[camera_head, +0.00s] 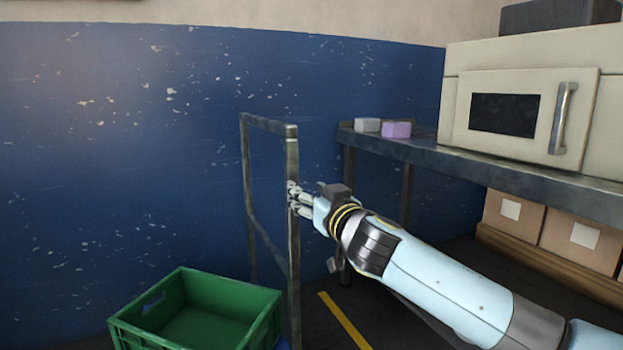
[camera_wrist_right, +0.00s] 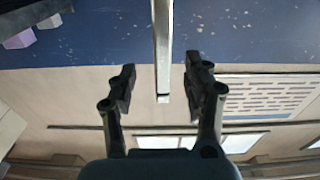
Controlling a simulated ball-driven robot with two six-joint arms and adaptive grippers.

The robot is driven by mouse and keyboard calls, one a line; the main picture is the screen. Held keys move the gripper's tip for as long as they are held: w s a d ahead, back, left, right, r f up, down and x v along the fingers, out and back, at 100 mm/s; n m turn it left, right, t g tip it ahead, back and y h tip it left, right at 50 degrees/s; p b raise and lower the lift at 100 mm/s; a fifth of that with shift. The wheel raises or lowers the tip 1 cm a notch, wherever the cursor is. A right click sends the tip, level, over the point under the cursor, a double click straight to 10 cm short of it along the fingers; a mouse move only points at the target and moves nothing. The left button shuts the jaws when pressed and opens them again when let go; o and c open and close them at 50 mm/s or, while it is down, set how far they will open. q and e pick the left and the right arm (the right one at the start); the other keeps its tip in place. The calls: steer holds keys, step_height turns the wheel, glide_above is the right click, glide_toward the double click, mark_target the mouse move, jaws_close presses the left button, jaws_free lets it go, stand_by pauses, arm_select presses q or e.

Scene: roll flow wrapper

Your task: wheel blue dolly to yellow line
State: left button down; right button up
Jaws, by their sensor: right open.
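The dolly's grey metal handle frame (camera_head: 292,230) stands upright in front of the blue wall, and its post (camera_wrist_right: 162,45) shows in the right wrist view. A small blue patch (camera_head: 283,343) at the bottom edge may be the dolly's deck; the rest is out of view or hidden. My right gripper (camera_head: 296,198) is at the handle's right post. In the right wrist view its open fingers (camera_wrist_right: 160,72) stand on either side of the post, with gaps visible. The yellow line (camera_head: 345,320) shows on the dark floor right of the post. My left gripper is not in view.
A green crate (camera_head: 195,320) sits low, left of the post. A metal table (camera_head: 480,165) at right carries a cream machine (camera_head: 590,110) and small grey and purple blocks (camera_head: 397,129). Cardboard boxes (camera_head: 570,236) stand beneath it. My right arm covers part of the floor.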

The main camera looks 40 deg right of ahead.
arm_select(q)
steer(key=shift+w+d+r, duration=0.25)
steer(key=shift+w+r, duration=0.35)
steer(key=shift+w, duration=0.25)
arm_select(e)
steer(key=w+d+f, duration=0.1)
steer(key=w, duration=0.7)
steer(key=shift+w+d+f, duration=0.35)
steer(key=shift+w+f, duration=0.05)
jaws_close()
